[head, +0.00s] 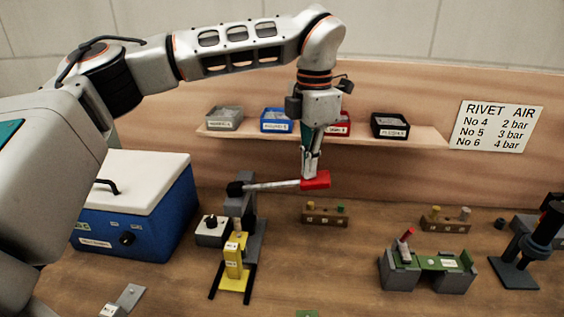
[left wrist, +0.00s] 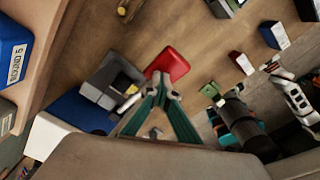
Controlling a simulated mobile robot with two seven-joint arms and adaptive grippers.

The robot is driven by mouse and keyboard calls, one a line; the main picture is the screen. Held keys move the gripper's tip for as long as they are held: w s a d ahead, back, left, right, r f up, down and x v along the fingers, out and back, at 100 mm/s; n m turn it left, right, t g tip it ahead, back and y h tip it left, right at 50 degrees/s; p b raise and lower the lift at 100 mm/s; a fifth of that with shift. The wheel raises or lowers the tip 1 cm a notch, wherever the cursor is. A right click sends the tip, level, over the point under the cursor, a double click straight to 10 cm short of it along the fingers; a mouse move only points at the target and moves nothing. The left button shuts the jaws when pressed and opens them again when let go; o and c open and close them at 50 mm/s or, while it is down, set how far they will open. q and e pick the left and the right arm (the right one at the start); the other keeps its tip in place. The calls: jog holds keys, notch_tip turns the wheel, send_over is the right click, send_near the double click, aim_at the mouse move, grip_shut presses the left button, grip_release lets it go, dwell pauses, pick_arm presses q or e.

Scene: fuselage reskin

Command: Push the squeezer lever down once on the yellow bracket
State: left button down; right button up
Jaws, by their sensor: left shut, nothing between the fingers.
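The squeezer (head: 242,205) is a grey upright tool standing on the bench. Its lever (head: 275,186) sticks out to the right, close to level, and ends in a red handle (head: 316,180). The yellow bracket (head: 233,258) stands at the squeezer's front. My left gripper (head: 310,172) points down with its fingers shut and empty, right at the red handle; I cannot tell whether they touch. In the left wrist view the red handle (left wrist: 170,63) lies just beyond the fingertips (left wrist: 162,88).
A blue cooler-like box (head: 135,210) with a white lid stands left of the squeezer. A shelf (head: 360,139) behind holds several small bins. A grey-green fixture (head: 428,272), a dark stand (head: 520,265) and two wooden peg blocks (head: 325,217) stand to the right.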

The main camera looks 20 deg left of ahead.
pick_arm(q)
notch_tip(320, 180, up, 3)
jog(key=shift+r+p, duration=0.1)
jog(key=shift+p, duration=0.75)
jog(key=shift+r, duration=0.3)
notch_tip(320, 180, up, 6)
pick_arm(e)
jog(key=shift+r, duration=0.9)
pick_arm(q)
jog(key=shift+r, duration=0.1)
pick_arm(e)
jog(key=shift+r, duration=0.1)
